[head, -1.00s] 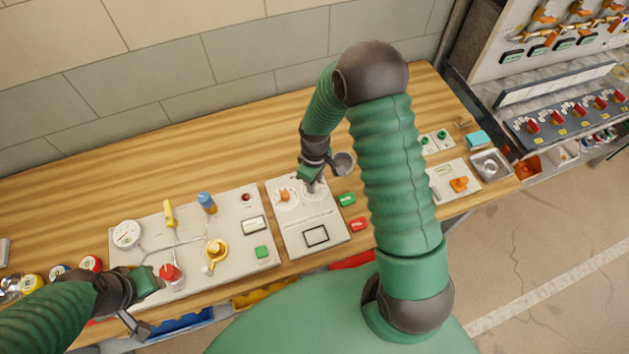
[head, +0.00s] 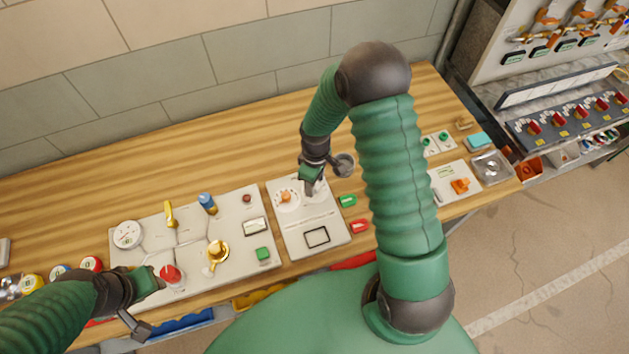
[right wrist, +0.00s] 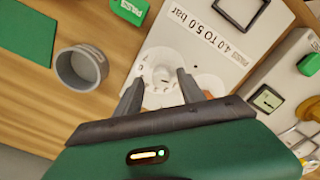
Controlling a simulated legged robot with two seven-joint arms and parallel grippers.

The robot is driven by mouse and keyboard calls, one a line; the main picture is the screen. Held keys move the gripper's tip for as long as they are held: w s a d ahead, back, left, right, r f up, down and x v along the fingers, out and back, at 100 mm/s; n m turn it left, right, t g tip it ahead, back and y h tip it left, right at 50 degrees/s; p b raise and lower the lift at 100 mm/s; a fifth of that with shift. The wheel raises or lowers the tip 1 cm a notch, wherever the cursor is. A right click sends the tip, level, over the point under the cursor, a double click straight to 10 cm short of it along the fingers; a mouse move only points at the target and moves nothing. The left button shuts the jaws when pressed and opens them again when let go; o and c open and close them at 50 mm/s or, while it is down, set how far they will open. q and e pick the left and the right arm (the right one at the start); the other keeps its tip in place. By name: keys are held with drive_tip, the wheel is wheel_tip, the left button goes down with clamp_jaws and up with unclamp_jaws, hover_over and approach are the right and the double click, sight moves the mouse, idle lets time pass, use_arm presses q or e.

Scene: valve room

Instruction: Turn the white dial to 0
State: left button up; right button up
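The white dial (right wrist: 161,74) shows in the right wrist view as a pale knob on a round white plate, on the light panel (head: 297,238). In the head view, my right gripper (head: 313,188) stands over the dial and mostly hides it. In the right wrist view, the fingers of my right gripper (right wrist: 158,92) are apart, one on each side of the dial, with gaps beside it. I cannot read the dial's setting or tell whether the fingers touch it. My left gripper (head: 160,282) is beside a red knob (head: 171,273); its fingers are not clear.
An orange knob (head: 285,197) sits left of the dial on the same panel. A grey cup (head: 343,165) stands close right of my right gripper. A green block (head: 347,200) and a red block (head: 358,226) lie right of the panel. A gauge panel (head: 190,250) is to the left.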

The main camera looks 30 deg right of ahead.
drive_tip(key=shift+r, duration=0.1)
wheel_tip(320, 180, up, 17)
drive_tip(key=b, duration=0.1)
drive_tip(key=shift+w+d+f+b, duration=0.15)
drive_tip(key=shift+d+f+b, duration=0.05)
drive_tip(key=shift+b, duration=0.1)
